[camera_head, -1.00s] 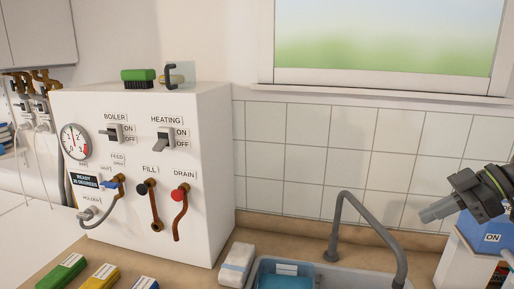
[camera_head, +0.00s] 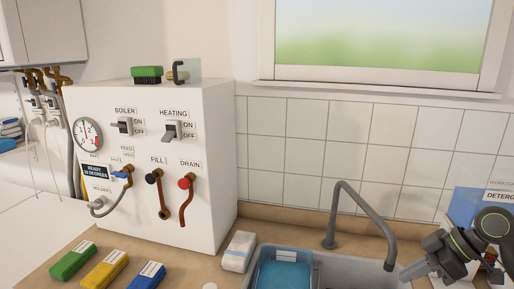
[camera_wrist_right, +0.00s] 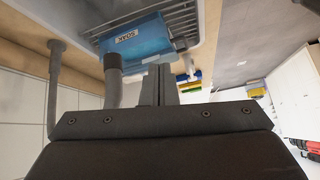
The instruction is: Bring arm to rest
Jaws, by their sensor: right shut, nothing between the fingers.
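My right gripper (camera_head: 412,272) comes in from the right edge of the head view. It is low over the right end of the sink, beside the detergent box, and shut with nothing held. In the right wrist view its closed fingers (camera_wrist_right: 158,84) point toward the sink and the blue basin. My left gripper is not in view.
A grey sink (camera_head: 335,268) with a tap (camera_head: 362,215) holds a blue basin (camera_head: 284,272). A detergent box (camera_head: 466,205) stands at right. A white boiler (camera_head: 215,150) stands at left. Green (camera_head: 73,262), yellow (camera_head: 105,270) and blue (camera_head: 147,277) blocks lie in front.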

